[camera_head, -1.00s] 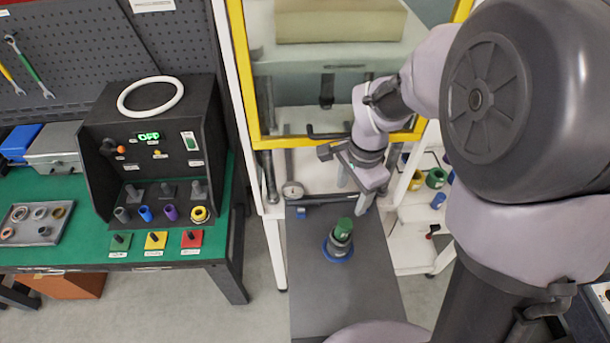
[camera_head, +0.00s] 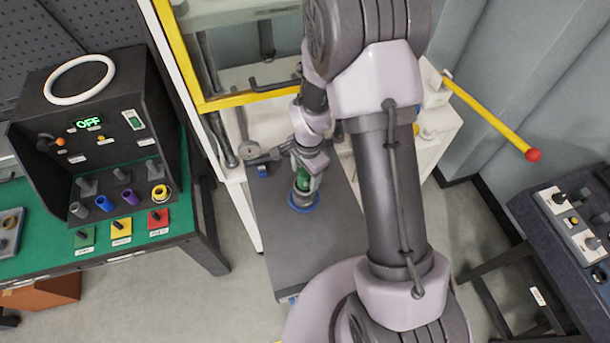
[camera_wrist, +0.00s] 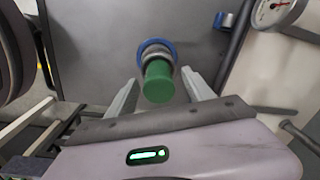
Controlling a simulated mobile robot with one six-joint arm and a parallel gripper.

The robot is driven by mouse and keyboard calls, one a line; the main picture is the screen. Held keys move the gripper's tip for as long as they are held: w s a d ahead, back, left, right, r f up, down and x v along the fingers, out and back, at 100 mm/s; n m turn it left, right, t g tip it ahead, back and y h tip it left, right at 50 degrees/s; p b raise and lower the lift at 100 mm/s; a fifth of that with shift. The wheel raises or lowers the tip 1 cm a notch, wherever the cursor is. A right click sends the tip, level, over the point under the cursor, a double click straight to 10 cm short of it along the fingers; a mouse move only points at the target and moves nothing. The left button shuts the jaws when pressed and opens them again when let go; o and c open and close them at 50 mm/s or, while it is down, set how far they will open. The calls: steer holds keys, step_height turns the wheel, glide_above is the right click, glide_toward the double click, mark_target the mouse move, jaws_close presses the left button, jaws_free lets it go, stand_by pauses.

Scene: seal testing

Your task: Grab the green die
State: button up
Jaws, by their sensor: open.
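The green die (camera_head: 303,176) stands upright on a grey piece with a blue ring base (camera_head: 304,207), on the dark tray surface in front of me. In the wrist view the green die (camera_wrist: 158,82) shows its round top, with the grey piece and blue ring (camera_wrist: 155,46) behind it. My gripper (camera_wrist: 160,88) is open, with one finger on each side of the green die. In the head view my gripper (camera_head: 309,178) is at the die and partly hides it. Contact between fingers and die cannot be told.
A yellow-framed press (camera_head: 235,98) stands behind. A test box (camera_head: 95,140) on a green bench is at left. The near tray surface (camera_head: 290,255) is clear.

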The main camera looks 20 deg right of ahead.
steer(key=shift+s, duration=0.1)
steer(key=shift+r, duration=0.1)
steer(key=c, duration=0.3)
jaws_close()
